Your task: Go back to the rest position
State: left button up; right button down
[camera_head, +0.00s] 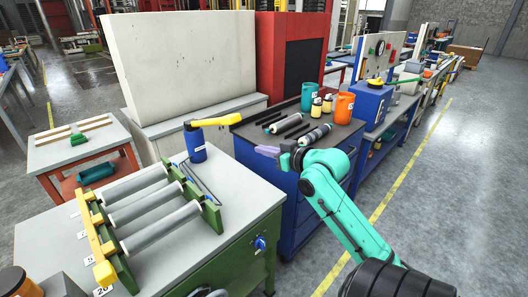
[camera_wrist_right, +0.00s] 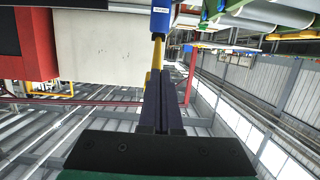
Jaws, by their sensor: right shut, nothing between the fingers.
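My right arm reaches in from the lower right of the head view. My right gripper (camera_head: 264,150) points left, raised in front of the blue cabinet's dark top. Its fingers are shut with nothing between them; they also show closed together in the right wrist view (camera_wrist_right: 165,75). A blue cylinder (camera_head: 196,150) with a yellow handle (camera_head: 214,120) stands on the grey bench (camera_head: 185,255), left of the gripper and apart from it. My left gripper is not in view.
A green rack with grey rollers (camera_head: 155,225) sits on the grey bench. The blue cabinet (camera_head: 285,225) carries dark cylinders (camera_head: 315,135), an orange container (camera_head: 344,108) and a teal one (camera_head: 307,95). A white panel (camera_head: 185,65) stands behind. The floor at right (camera_head: 470,170) is clear.

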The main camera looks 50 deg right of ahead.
jog(key=shift+w, duration=0.1)
dwell(0.7)
jog(key=s+a+f+g, duration=0.2)
jog(key=a+f, duration=0.1)
jog(key=f, duration=0.3)
jog(key=s+a+f+n+g, duration=0.1)
jog(key=s+a+f+g, duration=0.1)
jog(key=a+f, duration=0.3)
jog(key=s+a+f+g, duration=0.2)
jog(key=f+g, duration=0.1)
jog(key=f, duration=0.4)
jog(key=s+a+f+n+g+y, duration=0.1)
jog(key=s+a+f+g, duration=0.5)
jog(key=s+a, duration=0.5)
notch_tip(320, 180, down, 25)
jog(key=s, duration=0.2)
jog(key=s+d+f, duration=0.1)
jog(key=s+f, duration=0.6)
jog(key=s, duration=0.1)
jog(key=s+d+f+g, duration=0.1)
jog(key=s+d+f, duration=0.1)
jog(key=s+f, duration=0.5)
jog(key=shift+s+d+n, duration=0.3)
jog(key=shift+s, duration=0.5)
